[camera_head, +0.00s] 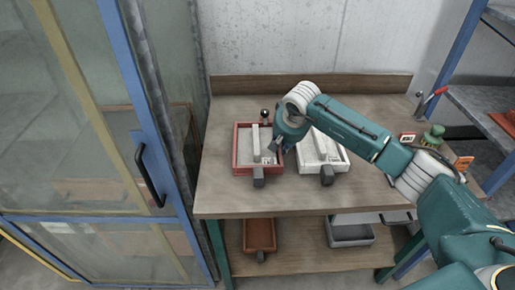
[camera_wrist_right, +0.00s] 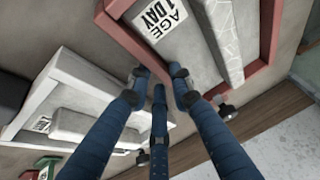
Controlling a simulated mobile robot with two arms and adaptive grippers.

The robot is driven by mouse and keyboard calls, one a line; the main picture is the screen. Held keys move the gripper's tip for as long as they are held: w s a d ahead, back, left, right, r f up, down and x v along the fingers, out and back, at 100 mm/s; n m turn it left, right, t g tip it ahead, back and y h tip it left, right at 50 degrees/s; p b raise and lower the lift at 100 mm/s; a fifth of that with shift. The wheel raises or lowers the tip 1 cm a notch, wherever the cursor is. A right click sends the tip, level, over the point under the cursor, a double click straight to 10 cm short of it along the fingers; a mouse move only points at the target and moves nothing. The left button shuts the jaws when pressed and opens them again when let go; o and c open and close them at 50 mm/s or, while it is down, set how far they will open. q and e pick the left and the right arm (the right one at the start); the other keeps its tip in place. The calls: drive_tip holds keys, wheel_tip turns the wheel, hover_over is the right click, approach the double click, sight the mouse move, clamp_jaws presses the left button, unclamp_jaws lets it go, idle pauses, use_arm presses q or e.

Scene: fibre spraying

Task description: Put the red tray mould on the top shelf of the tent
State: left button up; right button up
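The red tray mould (camera_head: 236,150) lies on the wooden bench, left of a white tray mould (camera_head: 343,164). It holds a pale slab with a card reading "AGE 1 DAY" in the right wrist view (camera_wrist_right: 123,38). My right gripper (camera_head: 275,147) is at the right side of the red mould, partly hiding it. In the right wrist view its blue fingers (camera_wrist_right: 159,80) are spread, with tips near the red rim; I see nothing clamped between them. The tent (camera_head: 130,95), with a blue frame and cloudy panels, stands at the left. Its shelves are not clear. My left gripper is out of view.
The bench (camera_head: 225,200) has a lower shelf with a brown tray (camera_head: 259,236) and a grey tray (camera_head: 350,235). A green object (camera_head: 433,137) and small signs stand at the bench's right. A blue-framed rack (camera_head: 480,103) is at the right. The tent door has a dark handle (camera_head: 148,175).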

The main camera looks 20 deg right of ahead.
drive_tip(key=shift+r, duration=0.1)
clamp_jaws()
drive_tip(key=shift+w+a+r, duration=0.1)
drive_tip(key=shift+w+r, duration=0.1)
drive_tip(key=shift+r, duration=0.05)
drive_tip(key=shift+w+f, duration=0.1)
